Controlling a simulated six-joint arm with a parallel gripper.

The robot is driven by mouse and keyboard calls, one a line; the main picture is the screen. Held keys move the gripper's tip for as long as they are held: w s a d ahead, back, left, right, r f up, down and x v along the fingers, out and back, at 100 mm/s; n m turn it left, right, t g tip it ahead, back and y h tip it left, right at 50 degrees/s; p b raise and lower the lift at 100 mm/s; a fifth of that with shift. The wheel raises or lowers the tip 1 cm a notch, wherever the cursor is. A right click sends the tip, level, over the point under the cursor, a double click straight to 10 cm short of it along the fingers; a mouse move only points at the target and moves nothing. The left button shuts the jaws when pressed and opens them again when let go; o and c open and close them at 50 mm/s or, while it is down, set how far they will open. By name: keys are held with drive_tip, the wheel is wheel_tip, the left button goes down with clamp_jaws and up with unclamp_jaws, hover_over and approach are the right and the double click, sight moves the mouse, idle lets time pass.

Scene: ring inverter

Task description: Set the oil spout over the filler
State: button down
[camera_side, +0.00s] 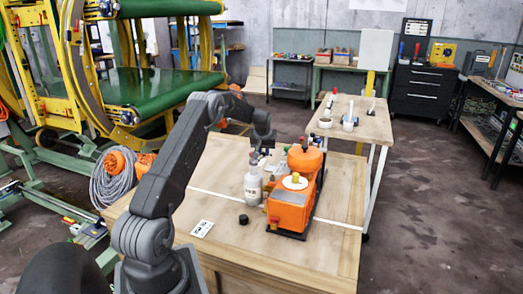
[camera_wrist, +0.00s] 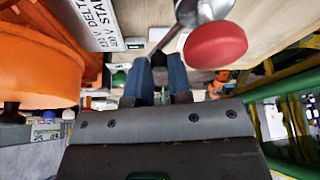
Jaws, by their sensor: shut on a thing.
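The oil can (camera_side: 253,186) is a pale grey bottle with a small red top, upright at the left of the orange machine in the side view. In the wrist view a round red part (camera_wrist: 215,46) and a grey metal part with a thin rod (camera_wrist: 203,10) show beyond the fingers; I take these as the can's top and spout. My gripper (camera_side: 262,148) is at the can's top, its fingers (camera_wrist: 159,78) shut on it. The orange machine (camera_side: 289,210) carries a pale disc with a yellow knob (camera_side: 295,178). I cannot make out the filler opening.
A black cap (camera_side: 243,219) and a printed card (camera_side: 202,228) lie on the wooden table (camera_side: 325,268). A rounded orange housing (camera_side: 305,158) rises behind the machine and also fills the left of the wrist view (camera_wrist: 38,65). The table's front right is clear.

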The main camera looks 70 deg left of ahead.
drive_tip(key=s+d+m+h, duration=0.1)
drive_tip(key=d+m+h, duration=0.2)
drive_tip(key=m, duration=0.6)
drive_tip(key=s+d+m+t+h, duration=0.1)
drive_tip(key=s+d+m+h, duration=0.1)
drive_tip(key=m, duration=0.6)
drive_tip(key=shift+s+d+m+h, duration=0.35)
drive_tip(key=shift+d+h, duration=0.25)
drive_tip(key=shift+d, duration=0.2)
drive_tip(key=c, duration=1.3)
unclamp_jaws()
drive_tip(key=v, duration=1.3)
drive_tip(key=shift+s+a+r, duration=0.1)
drive_tip(key=shift+s+r, duration=0.2)
drive_tip(key=shift+s, duration=0.1)
